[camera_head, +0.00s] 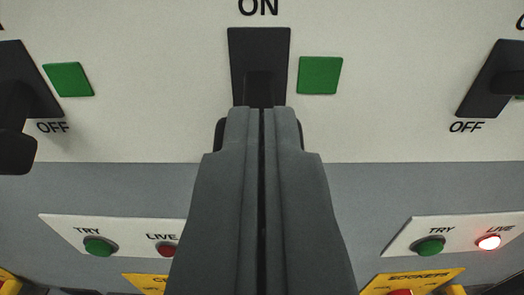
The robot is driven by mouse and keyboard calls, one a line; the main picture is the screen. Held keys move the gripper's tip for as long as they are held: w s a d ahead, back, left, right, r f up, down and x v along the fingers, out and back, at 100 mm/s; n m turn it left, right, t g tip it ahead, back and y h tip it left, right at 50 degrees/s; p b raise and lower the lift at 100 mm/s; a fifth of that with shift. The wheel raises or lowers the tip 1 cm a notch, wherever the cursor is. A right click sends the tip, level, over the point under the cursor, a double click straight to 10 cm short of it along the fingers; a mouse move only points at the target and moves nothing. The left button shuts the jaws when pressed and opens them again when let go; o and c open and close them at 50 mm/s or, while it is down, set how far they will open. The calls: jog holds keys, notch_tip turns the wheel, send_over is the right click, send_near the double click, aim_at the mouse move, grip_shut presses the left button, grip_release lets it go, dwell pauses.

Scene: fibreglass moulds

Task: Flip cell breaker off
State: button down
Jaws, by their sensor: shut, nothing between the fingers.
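A black breaker (258,50) sits on the pale panel in the middle, with ON printed above it. Its dark toggle (258,88) shows just above my fingertips, and its lower part is hidden by them. My gripper (262,112) is shut, with its two grey fingers together, pointing up at the toggle. I cannot tell whether the tips touch it. A green square (319,75) is right of this breaker. No OFF label shows below it, where my fingers cover the panel. A yellow label (146,282) starting with "C" is partly hidden by my gripper.
Other black breakers stand at left (18,95) and right (495,80), each with OFF below; the left handle juts out. Below are green TRY buttons (100,246), an unlit red LIVE lamp (167,249) and a lit one (489,242).

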jog(key=shift+r, duration=0.1)
jog(key=s+f, duration=0.4)
jog(key=s, duration=0.4)
jog(key=shift+s+f, duration=0.15)
jog(key=shift+s, duration=0.1)
dwell(0.6)
jog(key=shift+s, duration=0.1)
dwell(0.3)
jog(key=s+a+f, duration=0.3)
jog(key=s+f, duration=0.6)
jog(key=s+a+f, duration=0.3)
jog(key=s+f, duration=0.5)
jog(key=s, duration=0.1)
jog(key=s+a+f, duration=0.4)
jog(key=s+f, duration=0.5)
jog(key=shift+s+f, duration=0.3)
jog(key=shift+s, duration=0.1)
dwell(0.4)
